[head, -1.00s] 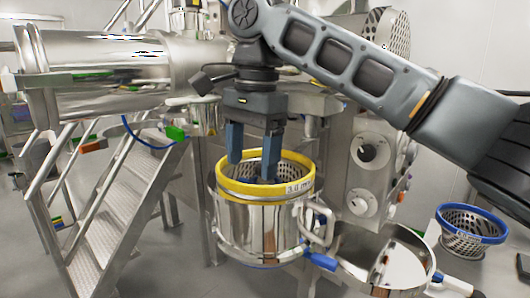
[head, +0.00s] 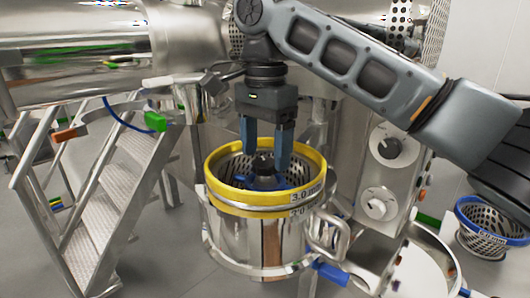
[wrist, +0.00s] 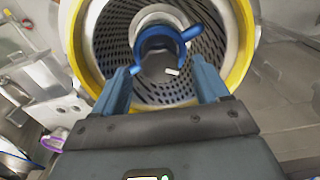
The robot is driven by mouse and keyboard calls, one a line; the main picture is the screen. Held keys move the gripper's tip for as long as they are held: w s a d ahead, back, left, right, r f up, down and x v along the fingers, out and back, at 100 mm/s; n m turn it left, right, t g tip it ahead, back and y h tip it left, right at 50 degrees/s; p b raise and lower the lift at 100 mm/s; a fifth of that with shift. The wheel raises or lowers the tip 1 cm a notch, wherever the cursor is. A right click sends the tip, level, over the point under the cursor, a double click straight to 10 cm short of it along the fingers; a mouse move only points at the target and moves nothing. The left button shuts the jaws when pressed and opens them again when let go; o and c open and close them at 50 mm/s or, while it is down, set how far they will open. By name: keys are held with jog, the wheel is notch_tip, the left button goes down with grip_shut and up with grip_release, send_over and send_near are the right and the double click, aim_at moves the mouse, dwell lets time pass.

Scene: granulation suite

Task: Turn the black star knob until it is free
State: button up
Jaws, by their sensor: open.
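The black star knob (head: 263,163) sits low in the middle of a perforated steel basket with a yellow rim (head: 222,187) marked "3.0". A blue part (head: 262,184) lies around its base. My gripper (head: 266,158) points down into the basket mouth, open, with one finger on each side of the knob in the head view. I cannot tell whether either finger touches it.
The basket sits in a steel housing (head: 255,245) with a side handle (head: 328,232). A control panel with dials (head: 388,148) stands to the right. A blue-rimmed perforated basket (head: 483,240) is at far right. Metal steps (head: 112,190) stand at left.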

jog(key=shift+f, duration=0.75)
jog(key=shift+c, duration=0.3)
jog(key=c, duration=1)
